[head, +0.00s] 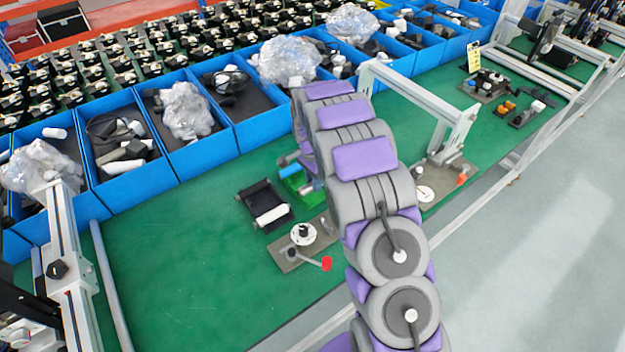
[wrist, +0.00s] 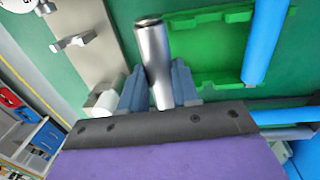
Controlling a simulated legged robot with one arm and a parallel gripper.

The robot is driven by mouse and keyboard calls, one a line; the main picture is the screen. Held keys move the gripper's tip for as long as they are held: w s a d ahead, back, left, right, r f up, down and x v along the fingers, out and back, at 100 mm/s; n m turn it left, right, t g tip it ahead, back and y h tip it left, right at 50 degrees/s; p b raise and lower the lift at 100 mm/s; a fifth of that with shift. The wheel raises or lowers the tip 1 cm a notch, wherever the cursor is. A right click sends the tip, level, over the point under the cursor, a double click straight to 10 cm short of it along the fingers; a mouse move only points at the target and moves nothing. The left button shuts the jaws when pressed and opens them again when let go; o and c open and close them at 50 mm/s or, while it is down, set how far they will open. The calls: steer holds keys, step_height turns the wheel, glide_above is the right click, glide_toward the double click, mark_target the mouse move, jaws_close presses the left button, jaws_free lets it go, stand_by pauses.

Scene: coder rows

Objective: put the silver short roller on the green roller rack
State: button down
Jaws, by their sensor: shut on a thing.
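The silver short roller (wrist: 152,55) is between the two blue-grey fingers of my gripper (wrist: 158,84) in the wrist view. My gripper is shut on it, and the roller's far end sticks out past the fingertips. A blue roller (wrist: 265,42) lies along the rack's right side. In the head view the green rack (head: 296,186) is partly hidden by my arm, with the blue roller (head: 289,170) on it. The silver roller cannot be made out there.
A black rack with a white roller (head: 271,216) stands left of the green rack. A grey plate with a round dial and red knob (head: 303,235) is in front. Blue bins (head: 203,153) line the back. The green table is clear at the left.

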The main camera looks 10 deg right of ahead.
steer(key=shift+f, duration=0.2)
steer(key=shift+f, duration=0.6)
steer(key=shift+f, duration=0.2)
stand_by(0.3)
steer(key=shift+f, duration=0.2)
stand_by(0.4)
steer(key=shift+f, duration=0.4)
steer(key=shift+f, duration=0.15)
stand_by(0.3)
steer(key=c, duration=0.8)
jaws_free()
steer(key=shift+o, duration=0.2)
